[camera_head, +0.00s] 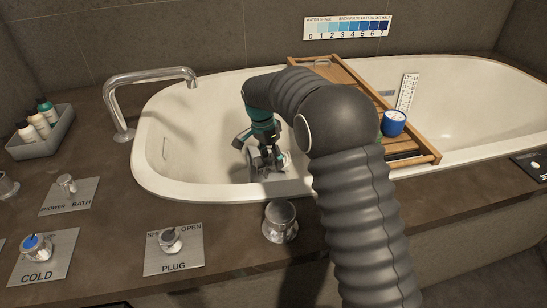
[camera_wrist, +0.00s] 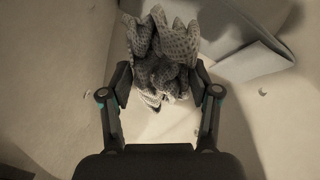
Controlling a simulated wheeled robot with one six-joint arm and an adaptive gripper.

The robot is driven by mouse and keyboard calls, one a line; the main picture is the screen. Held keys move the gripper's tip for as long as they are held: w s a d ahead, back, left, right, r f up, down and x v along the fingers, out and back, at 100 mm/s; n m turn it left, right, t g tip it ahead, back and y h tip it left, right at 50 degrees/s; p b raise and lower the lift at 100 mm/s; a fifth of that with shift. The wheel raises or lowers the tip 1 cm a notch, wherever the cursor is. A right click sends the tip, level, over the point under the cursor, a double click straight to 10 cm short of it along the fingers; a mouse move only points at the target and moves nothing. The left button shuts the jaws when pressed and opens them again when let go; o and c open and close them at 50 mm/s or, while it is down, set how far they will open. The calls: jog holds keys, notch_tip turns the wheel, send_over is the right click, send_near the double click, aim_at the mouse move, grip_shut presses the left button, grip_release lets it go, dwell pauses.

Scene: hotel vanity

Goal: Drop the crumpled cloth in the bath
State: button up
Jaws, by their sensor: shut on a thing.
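The crumpled cloth (camera_wrist: 160,45) is a grey, knobbly-textured bundle between my fingertips in the wrist view. My gripper (camera_wrist: 161,80) is shut on it from both sides. In the head view my gripper (camera_head: 265,158) points down inside the near side of the white bath (camera_head: 165,178), left of the wooden tray. The cloth is small and mostly hidden there by the fingers. I cannot tell whether it touches the bath's surface. Pale bath surface (camera_wrist: 85,45) shows around the cloth in the wrist view.
A wooden tray (camera_head: 425,155) with a blue-and-white tin (camera_head: 394,122) spans the bath. A curved tap (camera_head: 120,105) stands at the left rim. A metal cup (camera_head: 281,222), PLUG plate (camera_head: 172,250), COLD plate (camera_head: 42,255) and bottle caddy (camera_head: 40,140) sit on the dark surround.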

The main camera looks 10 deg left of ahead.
jog(key=o, duration=1.1)
jog(key=r, duration=0.4)
jog(key=a+r, duration=0.1)
jog(key=r, duration=0.3)
jog(key=a+r, duration=0.1)
jog(key=r, duration=0.2)
jog(key=shift+r, duration=0.4)
